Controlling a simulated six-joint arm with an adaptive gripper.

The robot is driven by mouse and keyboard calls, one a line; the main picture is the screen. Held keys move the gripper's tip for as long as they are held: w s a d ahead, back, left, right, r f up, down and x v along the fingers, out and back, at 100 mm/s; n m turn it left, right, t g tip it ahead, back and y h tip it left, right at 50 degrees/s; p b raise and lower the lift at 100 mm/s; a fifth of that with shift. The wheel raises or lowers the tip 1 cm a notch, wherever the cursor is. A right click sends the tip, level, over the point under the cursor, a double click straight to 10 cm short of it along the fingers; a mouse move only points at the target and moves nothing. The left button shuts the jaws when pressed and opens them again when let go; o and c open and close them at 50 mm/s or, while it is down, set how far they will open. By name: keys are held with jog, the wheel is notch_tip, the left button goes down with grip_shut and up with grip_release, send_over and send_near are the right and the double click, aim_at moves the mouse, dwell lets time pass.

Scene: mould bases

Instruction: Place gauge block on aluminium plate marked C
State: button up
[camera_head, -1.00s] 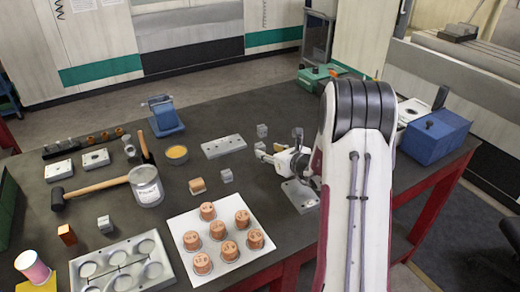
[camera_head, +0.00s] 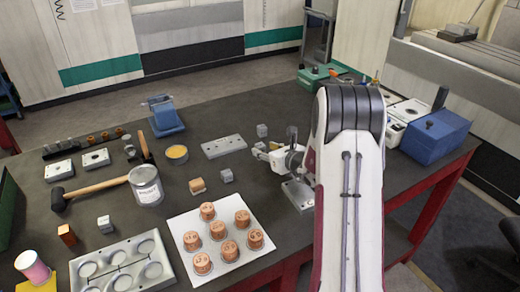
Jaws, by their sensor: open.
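My gripper (camera_head: 262,151) is open at the right-middle of the table, with its fingers pointing left and nothing visible between them. A small grey metal block (camera_head: 262,131) stands just behind the fingers, apart from them. Another grey block (camera_head: 227,176) stands to the left and in front of the gripper, and a third (camera_head: 105,224) is at the left front. I cannot tell which is the gauge block. Grey metal plates lie behind-left of the gripper (camera_head: 223,146), under my wrist (camera_head: 301,197) and at the far left (camera_head: 59,171) (camera_head: 96,159). No letter C is legible.
A white board (camera_head: 184,222) with several copper cylinders lies in front. A tin (camera_head: 146,187), a mallet (camera_head: 95,187), an orange-brown block (camera_head: 197,186) and a mould plate (camera_head: 120,264) fill the left. A blue box (camera_head: 434,137) stands at the right.

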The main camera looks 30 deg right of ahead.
aim_at(262, 148)
jog(key=shift+x, duration=2.55)
jog(key=shift+d, duration=0.1)
grip_shut()
